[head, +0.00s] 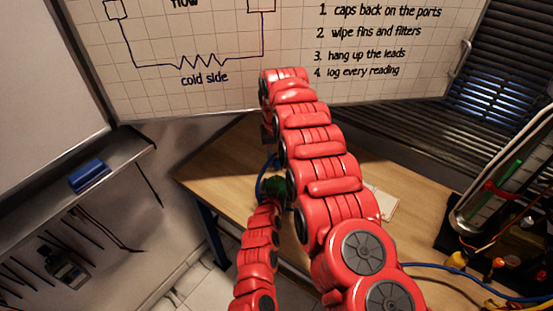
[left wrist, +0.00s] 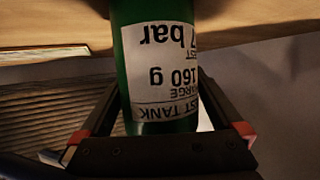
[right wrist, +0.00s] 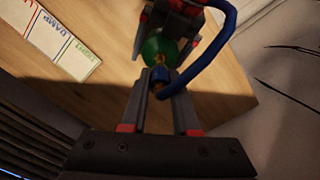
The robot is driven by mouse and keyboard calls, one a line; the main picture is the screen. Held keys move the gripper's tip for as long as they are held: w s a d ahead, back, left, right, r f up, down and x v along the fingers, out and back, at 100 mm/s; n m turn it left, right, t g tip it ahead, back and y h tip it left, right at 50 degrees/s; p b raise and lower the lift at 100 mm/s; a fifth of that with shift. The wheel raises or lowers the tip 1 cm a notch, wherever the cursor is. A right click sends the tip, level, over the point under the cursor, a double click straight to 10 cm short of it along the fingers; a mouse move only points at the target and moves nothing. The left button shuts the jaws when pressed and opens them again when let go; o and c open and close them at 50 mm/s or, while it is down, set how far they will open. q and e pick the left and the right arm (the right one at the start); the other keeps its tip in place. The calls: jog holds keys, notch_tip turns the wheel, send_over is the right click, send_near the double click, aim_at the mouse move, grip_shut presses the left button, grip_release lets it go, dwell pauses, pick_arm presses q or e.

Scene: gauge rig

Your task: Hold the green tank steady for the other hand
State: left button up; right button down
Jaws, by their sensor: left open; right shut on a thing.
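The green tank (left wrist: 122,60) stands between the two fingers of my left gripper (left wrist: 158,84) in the left wrist view, with gaps beside it; its white label (left wrist: 165,75) reads upside down. My left gripper is open around it. In the head view only a little of the green tank (head: 276,187) shows between my arms. In the right wrist view the tank's green end (right wrist: 153,50) has a brass fitting. My right gripper (right wrist: 160,88) is shut on the blue coupling (right wrist: 158,74) of a blue hose (right wrist: 222,50), in line with that fitting. I cannot tell whether they touch.
The wooden bench (head: 225,165) lies under my arms. A printed card (right wrist: 65,45) is on it. A rig with a clear tube (head: 492,185) and cables stands at the right. A whiteboard (head: 200,100) is behind, and a shelf with a blue eraser (head: 90,175) is left.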

pick_arm(q)
jog(key=v, duration=1.1)
jog(key=shift+s+r, duration=0.2)
jog(key=shift+s, duration=0.15)
jog(key=shift+r, duration=0.1)
pick_arm(e)
jog(key=shift+r, duration=0.1)
notch_tip(320, 180, up, 6)
jog(key=p, duration=0.6)
pick_arm(q)
notch_tip(320, 180, up, 7)
pick_arm(e)
jog(key=shift+f, duration=0.2)
